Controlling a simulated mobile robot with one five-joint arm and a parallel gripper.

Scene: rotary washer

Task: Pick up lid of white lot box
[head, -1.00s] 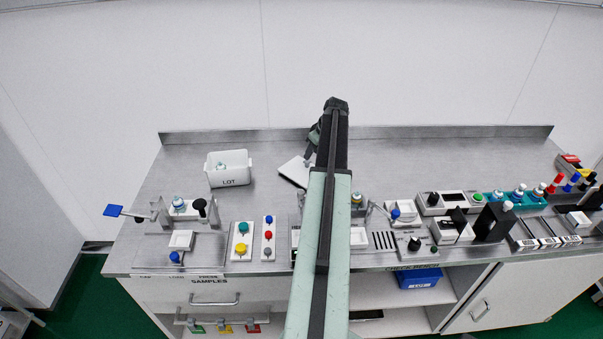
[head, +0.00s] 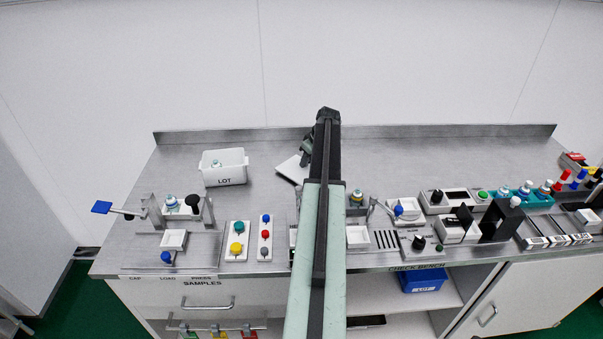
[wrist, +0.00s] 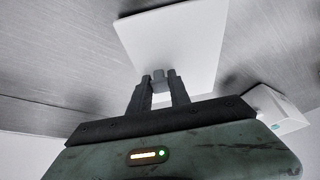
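The lid is a flat white square plate. In the head view the lid (head: 289,169) lies on the bench right of the white lot box (head: 224,174), its right side partly hidden by my arm. In the wrist view the lid (wrist: 178,40) fills the upper middle, and the lot box (wrist: 280,108) seems to be the white shape at right. My gripper (wrist: 161,80) is over the lid's near part, fingers apart. A small grey knob-like piece (wrist: 158,77) stands between the fingertips. In the head view my gripper (head: 306,156) is small and dark beside the lid.
The lot box is open, with a small bottle (head: 216,163) inside. Button panels (head: 237,241) and fixtures line the bench's front edge. A raised lip (head: 430,131) runs along the back. The bench (head: 440,160) behind the fixtures is clear to the right.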

